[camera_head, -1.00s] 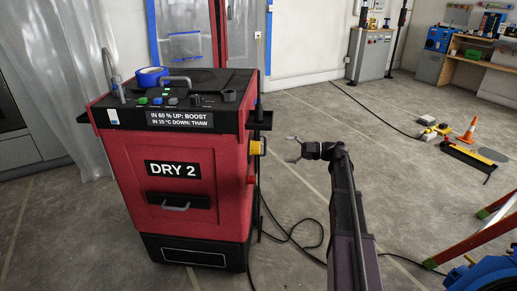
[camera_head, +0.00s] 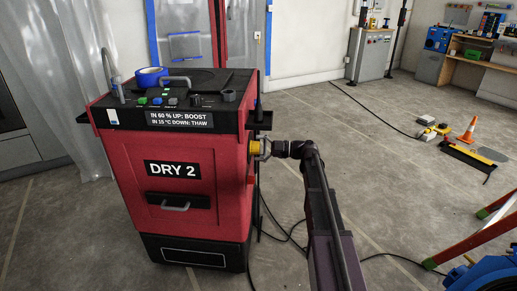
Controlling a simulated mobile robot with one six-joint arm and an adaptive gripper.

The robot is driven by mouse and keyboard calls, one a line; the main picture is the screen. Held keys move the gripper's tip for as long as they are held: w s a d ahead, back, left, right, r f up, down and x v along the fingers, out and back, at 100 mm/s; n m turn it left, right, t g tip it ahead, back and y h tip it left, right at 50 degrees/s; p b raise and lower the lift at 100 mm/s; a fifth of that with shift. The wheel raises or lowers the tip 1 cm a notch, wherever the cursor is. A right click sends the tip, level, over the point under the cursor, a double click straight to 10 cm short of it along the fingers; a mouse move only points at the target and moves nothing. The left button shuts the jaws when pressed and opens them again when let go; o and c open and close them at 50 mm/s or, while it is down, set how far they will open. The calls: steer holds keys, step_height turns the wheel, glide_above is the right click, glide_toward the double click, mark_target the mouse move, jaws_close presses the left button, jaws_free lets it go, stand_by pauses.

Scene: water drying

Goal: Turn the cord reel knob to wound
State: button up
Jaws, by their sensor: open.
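A yellow knob (camera_head: 254,148) sticks out from the right side of the red drying machine (camera_head: 215,165) labelled DRY 2; it looks like the cord reel knob. My gripper (camera_head: 263,149) is at this knob, coming from the right with its fingers open. The fingers overlap the knob's outer end in the picture. I cannot tell whether they touch it. The gripper hides part of the knob, and no wound marking can be read from here.
A dark cord (camera_head: 292,236) runs over the floor beside the machine, under my arm. A red ladder leg (camera_head: 470,242) and a blue machine (camera_head: 485,272) stand at lower right. An orange cone (camera_head: 469,130) stands farther back.

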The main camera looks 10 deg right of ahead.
steer(key=c, duration=1.1)
steer(key=shift+o, duration=0.2)
steer(key=shift+d, duration=0.15)
